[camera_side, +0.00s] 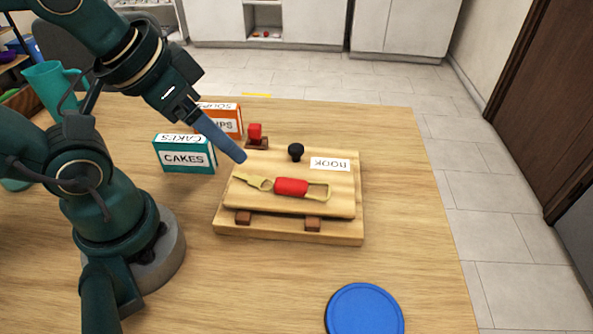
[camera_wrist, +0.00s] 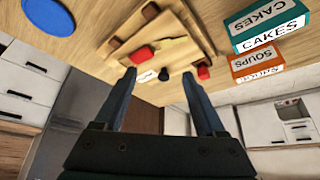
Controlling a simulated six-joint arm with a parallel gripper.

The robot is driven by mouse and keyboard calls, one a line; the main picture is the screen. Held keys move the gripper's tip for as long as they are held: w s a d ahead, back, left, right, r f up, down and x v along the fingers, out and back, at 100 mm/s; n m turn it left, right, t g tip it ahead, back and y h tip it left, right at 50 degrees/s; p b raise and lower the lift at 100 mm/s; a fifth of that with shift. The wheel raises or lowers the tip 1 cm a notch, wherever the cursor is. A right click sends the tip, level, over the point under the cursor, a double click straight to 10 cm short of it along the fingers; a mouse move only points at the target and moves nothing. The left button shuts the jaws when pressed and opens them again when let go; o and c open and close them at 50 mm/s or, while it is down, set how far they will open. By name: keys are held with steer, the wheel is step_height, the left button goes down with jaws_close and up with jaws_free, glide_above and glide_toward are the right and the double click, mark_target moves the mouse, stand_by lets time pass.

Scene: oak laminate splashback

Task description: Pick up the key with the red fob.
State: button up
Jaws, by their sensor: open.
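The key with the red fob (camera_side: 291,187) lies flat on a raised wooden panel (camera_side: 270,206). Its brass toothed end points left and a brass loop sticks out on the right. My gripper (camera_side: 242,158) is over the panel's back left corner, apart from the key; one blue finger shows there. In the wrist view both fingers of my gripper (camera_wrist: 158,76) are spread and empty.
The panel sits on a wooden base (camera_side: 235,232) with brown blocks at its front. CAKES (camera_side: 185,155) and SOUPS (camera_side: 222,118) boxes stand left. A blue disc (camera_side: 364,310) lies in front.

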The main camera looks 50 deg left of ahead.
mark_target(295, 183)
steer(key=w+a+r+m+t, duration=0.2)
steer(key=w+m+t, duration=0.2)
steer(key=w, duration=0.3)
steer(key=w+a+r+m+t, duration=0.2)
steer(key=w+a+m+t, duration=0.15)
steer(key=w, duration=0.35)
steer(key=d+f+m+h, duration=0.1)
steer(key=f, duration=0.1)
steer(key=d+f+m+g+h, duration=0.1)
steer(key=f+m+h, duration=0.1)
steer(key=d+f+m+g+h, duration=0.1)
steer(key=d+f, duration=0.1)
steer(key=f, duration=0.1)
steer(key=shift+s+m, duration=0.2)
steer(key=shift+m, duration=0.15)
steer(key=s+f+h, duration=0.1)
steer(key=s+d+f+g+h, duration=0.2)
steer(key=h, duration=0.1)
steer(key=shift+s+m, duration=0.4)
steer(key=s+h, duration=0.1)
steer(key=s+f+n, duration=0.1)
steer(key=s, duration=0.1)
steer(key=s+f+g+h, duration=0.1)
steer(key=shift+s+d+n+h, duration=0.2)
steer(key=shift+d+n+h, duration=0.1)
steer(key=shift+n, duration=0.1)
steer(key=shift+s+a+f+n+t, duration=0.1)
steer(key=shift+a+f+n+t, duration=0.3)
steer(key=shift+n, duration=0.2)
steer(key=shift+x, duration=2.5)
